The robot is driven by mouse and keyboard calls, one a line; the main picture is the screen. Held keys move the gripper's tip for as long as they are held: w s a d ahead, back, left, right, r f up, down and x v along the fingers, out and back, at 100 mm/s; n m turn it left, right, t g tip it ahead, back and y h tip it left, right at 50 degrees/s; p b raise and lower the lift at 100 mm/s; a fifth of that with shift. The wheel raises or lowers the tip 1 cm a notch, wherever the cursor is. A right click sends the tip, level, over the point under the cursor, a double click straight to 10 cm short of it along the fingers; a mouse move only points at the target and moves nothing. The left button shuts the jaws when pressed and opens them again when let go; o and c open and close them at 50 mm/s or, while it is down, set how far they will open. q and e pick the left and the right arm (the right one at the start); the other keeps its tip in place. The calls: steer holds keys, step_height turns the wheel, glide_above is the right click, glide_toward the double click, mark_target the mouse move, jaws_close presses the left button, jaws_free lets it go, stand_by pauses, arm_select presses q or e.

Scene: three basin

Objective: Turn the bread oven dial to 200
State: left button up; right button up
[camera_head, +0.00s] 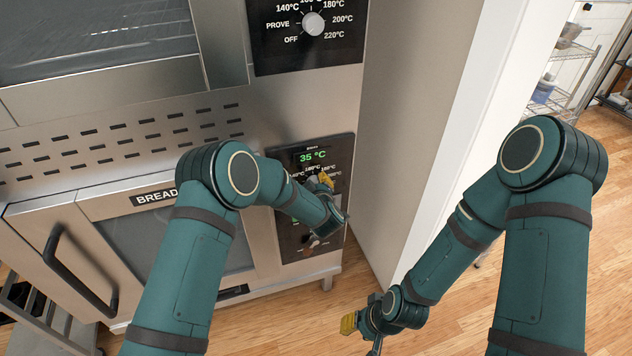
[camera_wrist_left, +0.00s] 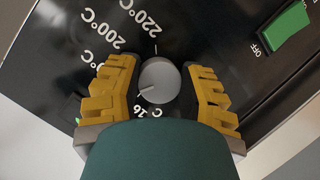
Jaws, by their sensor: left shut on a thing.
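The bread oven (camera_head: 120,208), labelled "BREAD", has a black control panel (camera_head: 335,145) at its right with a green 35 °C display (camera_head: 312,155). My left gripper (camera_head: 322,182) is at this panel. In the left wrist view its yellow fingers sit either side of the round grey dial (camera_wrist_left: 160,80) and are shut on it. The dial's pale mark points to the lower left, toward partly covered numbers. The 200°C (camera_wrist_left: 97,28) and 220°C labels show at upper left. My right gripper (camera_head: 352,322) hangs low over the floor, its opening unclear.
An upper panel (camera_head: 350,50) has a similar dial (camera_head: 313,23) with marks from OFF to 220°C. A green switch (camera_wrist_left: 286,27) is near the dial in the left wrist view. A pale wall (camera_head: 400,120) stands right of the oven. Wooden floor (camera_head: 470,310) lies open around my right gripper.

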arm_select(q)
steer(key=shift+w+r+m+g+y+p, duration=0.1)
steer(key=shift+r+m+g+y+p, duration=0.2)
steer(key=shift+m+y+p, duration=0.5)
steer(key=m+y+p, duration=0.1)
steer(key=m, duration=0.1)
steer(key=shift+m, duration=0.4)
steer(key=shift+f+m+g+y+p, duration=0.15)
steer(key=shift+m+g+y+p, duration=0.2)
steer(key=shift+m+y, duration=1.05)
steer(key=shift+m, duration=0.5)
steer(key=shift+a, duration=0.1)
steer(key=o, duration=1.2)
steer(key=shift+f, duration=0.1)
